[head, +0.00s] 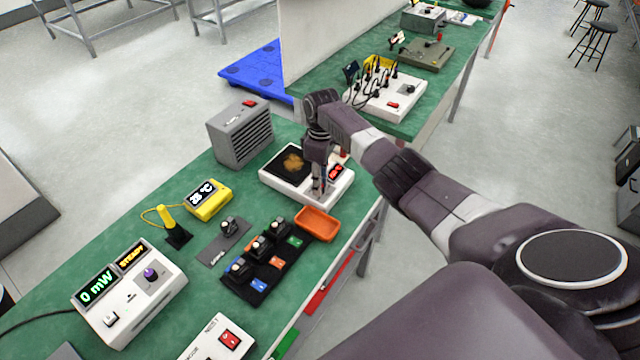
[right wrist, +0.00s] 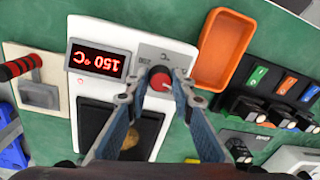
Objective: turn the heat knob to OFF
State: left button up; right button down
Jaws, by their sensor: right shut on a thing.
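The hot plate (head: 334,187) is a white unit with a dark square heating top on the green bench, and it also shows in the right wrist view (right wrist: 185,42). Its red display (right wrist: 98,61) reads 150 °C, upside down in that view. My left gripper is not in view.
An orange tray (head: 317,224) stands close beside the hot plate. A grey finned box (head: 240,132), a yellow thermometer (head: 208,201) and a black mat (head: 262,284) with several modules are nearby. A white power meter (head: 130,300) stands at the lower left.

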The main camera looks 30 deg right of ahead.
jog(key=n, duration=0.4)
jog(key=shift+n+b, duration=0.3)
jog(key=shift+b, duration=0.05)
jog(key=shift+w+n, duration=0.1)
jog(key=shift+n, duration=1.9)
jog(key=c, duration=1.7)
grip_release()
jog(key=shift+o, duration=0.2)
notch_tip(320, 180, up, 12)
jog(key=shift+w, duration=0.25)
jog(key=shift+s, duration=0.1)
